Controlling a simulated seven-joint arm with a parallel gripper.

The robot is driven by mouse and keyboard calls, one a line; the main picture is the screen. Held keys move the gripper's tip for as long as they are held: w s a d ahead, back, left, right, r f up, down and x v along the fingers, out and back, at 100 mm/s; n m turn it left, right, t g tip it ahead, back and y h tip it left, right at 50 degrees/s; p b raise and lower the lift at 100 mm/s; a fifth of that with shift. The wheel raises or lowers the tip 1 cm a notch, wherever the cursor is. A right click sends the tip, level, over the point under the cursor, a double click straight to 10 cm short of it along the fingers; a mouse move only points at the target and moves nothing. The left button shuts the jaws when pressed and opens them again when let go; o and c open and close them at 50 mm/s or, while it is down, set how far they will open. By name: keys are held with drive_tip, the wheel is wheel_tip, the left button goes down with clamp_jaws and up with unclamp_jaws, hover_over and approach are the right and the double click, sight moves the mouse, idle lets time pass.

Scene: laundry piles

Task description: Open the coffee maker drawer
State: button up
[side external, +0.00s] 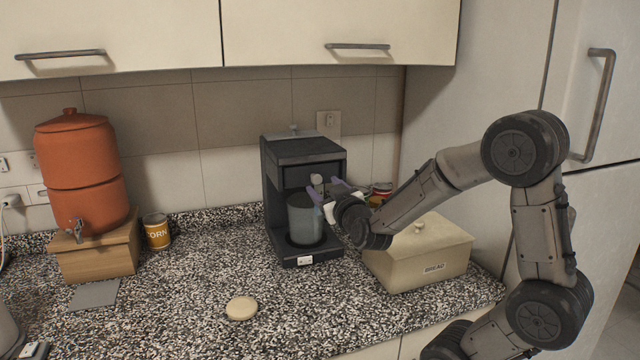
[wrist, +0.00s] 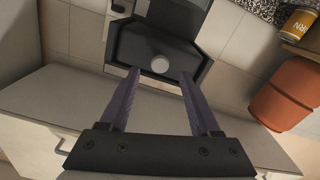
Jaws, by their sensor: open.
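The black coffee maker (side external: 303,152) stands upright on the counter against the tiled wall. A pale round knob (side external: 317,179) is on its upper front, and a grey-blue carafe (side external: 305,220) sits below it. My gripper (side external: 327,190) is in front of the machine's upper part, with its purple fingers apart. In the wrist view, the dark drawer front (wrist: 135,43) and its knob (wrist: 160,63) lie ahead, with the knob between the two open fingertips (wrist: 160,73). I cannot tell whether the fingers touch anything. The drawer looks shut.
A bread box (side external: 420,252) stands right of the machine, below my arm, with a can (side external: 380,192) behind it. A corn can (side external: 157,232) and an orange dispenser (side external: 82,170) are at left. A beige disc (side external: 241,308) lies in front. Cabinets (side external: 340,30) hang overhead.

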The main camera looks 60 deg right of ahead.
sight(317, 180)
drive_tip(key=shift+x, duration=1.85)
clamp_jaws()
